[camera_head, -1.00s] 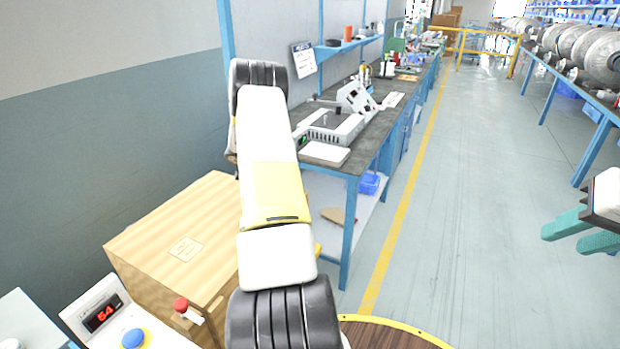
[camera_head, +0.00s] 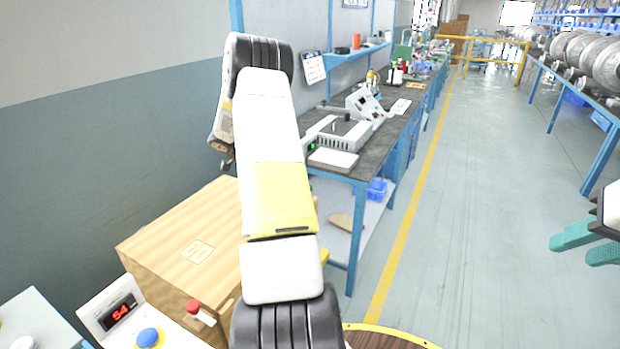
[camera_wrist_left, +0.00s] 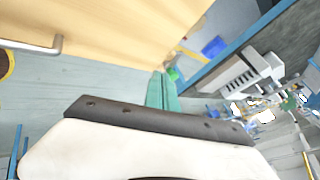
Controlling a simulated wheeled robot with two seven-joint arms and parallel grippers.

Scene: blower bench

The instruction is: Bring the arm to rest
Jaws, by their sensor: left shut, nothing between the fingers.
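My left arm rises in the middle of the head view, a white and yellow link between dark joints, bent at the top. Its gripper is hidden in that view. In the left wrist view my left gripper (camera_wrist_left: 162,92) shows as green fingers pressed together, shut and empty, in front of a wooden surface and grey floor. My right gripper (camera_head: 571,252) is at the right edge of the head view, its green fingers apart and empty over the floor.
A wooden box (camera_head: 190,235) stands left of my arm, by a panel with a red display (camera_head: 118,312). A workbench (camera_head: 375,150) with instruments lies beyond the arm. The aisle floor (camera_head: 470,180) is clear. A bench with large round metal parts (camera_head: 573,50) stands at right.

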